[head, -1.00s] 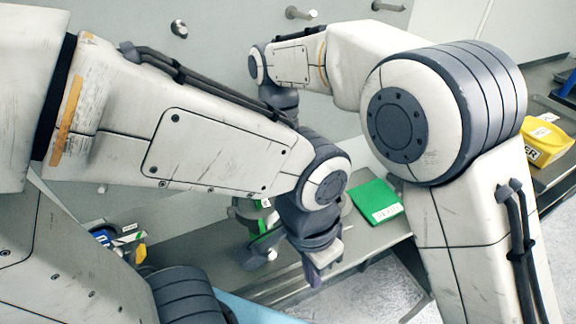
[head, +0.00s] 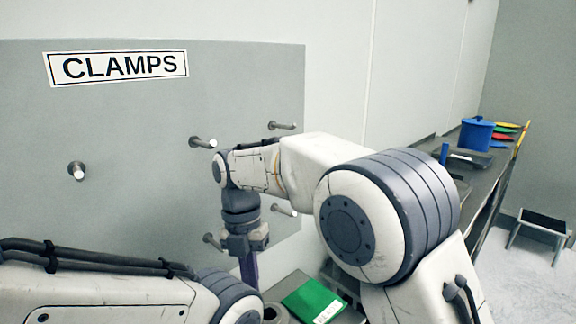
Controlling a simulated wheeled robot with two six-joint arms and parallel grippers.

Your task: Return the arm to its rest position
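My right arm reaches in from the right, bent at the elbow, with its forearm stretched towards the peg board. My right gripper (head: 249,270) points down in front of the board, left of the green box-like item. Its purple fingers are small and seen edge-on, so I cannot tell if they are open. My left arm crosses the bottom left, and only its upper side and wrist joint show. My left gripper is below the frame.
A grey peg board (head: 130,130) with a CLAMPS label (head: 118,67) and several bare pegs is on the left wall. A green item (head: 313,301) lies below. A bench (head: 490,178) with a blue pot (head: 475,134) runs back right. A stool (head: 543,222) stands on open floor.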

